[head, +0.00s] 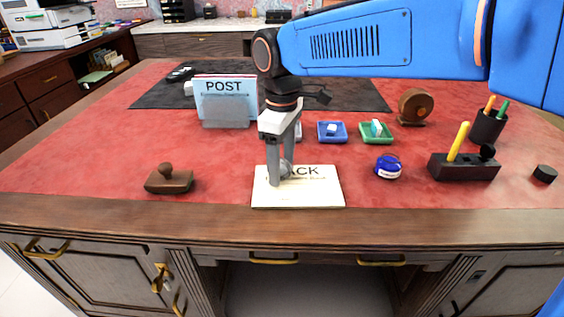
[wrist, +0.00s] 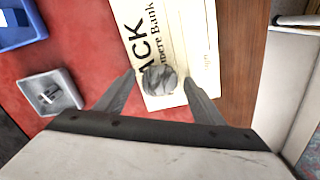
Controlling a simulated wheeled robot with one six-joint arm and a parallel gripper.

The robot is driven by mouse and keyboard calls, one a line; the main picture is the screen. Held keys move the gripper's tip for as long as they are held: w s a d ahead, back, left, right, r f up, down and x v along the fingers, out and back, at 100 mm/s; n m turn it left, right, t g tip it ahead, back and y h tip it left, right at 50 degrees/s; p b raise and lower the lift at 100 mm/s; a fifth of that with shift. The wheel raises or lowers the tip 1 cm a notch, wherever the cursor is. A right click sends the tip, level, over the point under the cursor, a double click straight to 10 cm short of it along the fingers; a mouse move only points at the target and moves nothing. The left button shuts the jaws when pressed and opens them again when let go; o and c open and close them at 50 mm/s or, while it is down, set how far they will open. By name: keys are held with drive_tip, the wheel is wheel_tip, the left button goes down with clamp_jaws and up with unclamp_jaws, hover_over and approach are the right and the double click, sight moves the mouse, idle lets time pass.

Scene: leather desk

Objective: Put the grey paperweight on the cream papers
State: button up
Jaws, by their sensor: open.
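The cream papers (head: 312,197) lie flat at the front middle of the red desk top, with large dark print partly hidden by my gripper in the head view. They also show in the wrist view (wrist: 205,40). The grey paperweight (wrist: 160,84), round and faceted, is over the papers' printed face and appears to rest on them; in the head view it (head: 287,168) is partly covered by my fingers. My gripper (head: 280,174) points down over the papers and is open. In the wrist view its fingers (wrist: 159,77) stand apart on either side of the paperweight, with gaps visible.
A brown stamp rocker (head: 169,181) is left of the papers, a blue round tin (head: 388,168) right. Behind stand the POST holder (head: 226,112), a blue tray (head: 332,132) and a green tray (head: 376,133). A dark pen block (head: 463,169) is further right.

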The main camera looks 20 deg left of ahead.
sight(283, 162)
wheel_tip(283, 162, up, 12)
idle(0.6)
drive_tip(key=shift+d+r, duration=0.1)
